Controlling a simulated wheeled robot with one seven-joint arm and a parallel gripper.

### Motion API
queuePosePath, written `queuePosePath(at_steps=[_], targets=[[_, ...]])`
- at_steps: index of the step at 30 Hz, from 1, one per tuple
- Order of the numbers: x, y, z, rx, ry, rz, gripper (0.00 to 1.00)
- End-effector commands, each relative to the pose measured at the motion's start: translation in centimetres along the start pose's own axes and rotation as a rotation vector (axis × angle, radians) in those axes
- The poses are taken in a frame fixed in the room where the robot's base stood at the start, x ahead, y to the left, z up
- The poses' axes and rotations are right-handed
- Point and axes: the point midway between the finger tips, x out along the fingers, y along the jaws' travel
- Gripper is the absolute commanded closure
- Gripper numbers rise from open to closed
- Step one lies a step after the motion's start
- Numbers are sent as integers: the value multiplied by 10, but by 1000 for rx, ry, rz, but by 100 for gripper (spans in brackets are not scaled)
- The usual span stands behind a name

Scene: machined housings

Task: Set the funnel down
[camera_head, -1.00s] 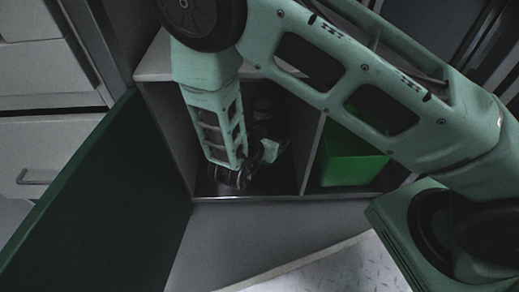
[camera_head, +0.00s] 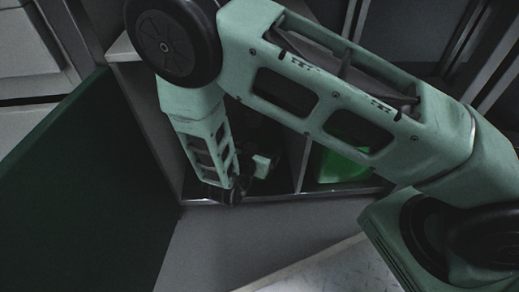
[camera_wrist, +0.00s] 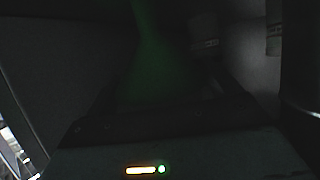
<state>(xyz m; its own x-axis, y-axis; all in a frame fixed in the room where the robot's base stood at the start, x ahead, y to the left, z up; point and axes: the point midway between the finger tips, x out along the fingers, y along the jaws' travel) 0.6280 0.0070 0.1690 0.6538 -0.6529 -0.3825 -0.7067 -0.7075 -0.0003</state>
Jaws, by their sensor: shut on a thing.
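The funnel (camera_wrist: 157,62) is a dim green shape in the middle of the wrist view, narrow at the top and wider toward the bottom. My gripper (camera_wrist: 160,100) is shut on its wide lower part; the fingers are very dark and hard to make out. In the head view my forearm reaches down into the left compartment of a grey cabinet. The funnel and my fingertips are hidden there behind my arm. I cannot tell whether the funnel touches the compartment floor.
The cabinet's front edge (camera_head: 275,197) runs below my wrist. An upright divider (camera_head: 304,160) separates the right compartment, which holds a bright green bin (camera_head: 338,168). A dark green open door (camera_head: 85,190) stands at left. Pale containers show dimly in the wrist view (camera_wrist: 205,42).

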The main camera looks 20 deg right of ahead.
Motion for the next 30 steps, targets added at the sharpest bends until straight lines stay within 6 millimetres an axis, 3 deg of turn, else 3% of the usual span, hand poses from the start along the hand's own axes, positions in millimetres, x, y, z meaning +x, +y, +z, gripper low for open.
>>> queuePosePath(at_steps=[2, 3, 4, 13, 16, 30], targets=[[1, 0, 2, -1, 0, 1, 33], [1, 0, 2, -1, 0, 0, 2], [1, 0, 2, 0, 0, 0, 0], [-1, 0, -2, 0, 0, 0, 0], [-11, 0, -4, -2, 0, -2, 0], [-96, 0, -6, -2, 0, -2, 0]])
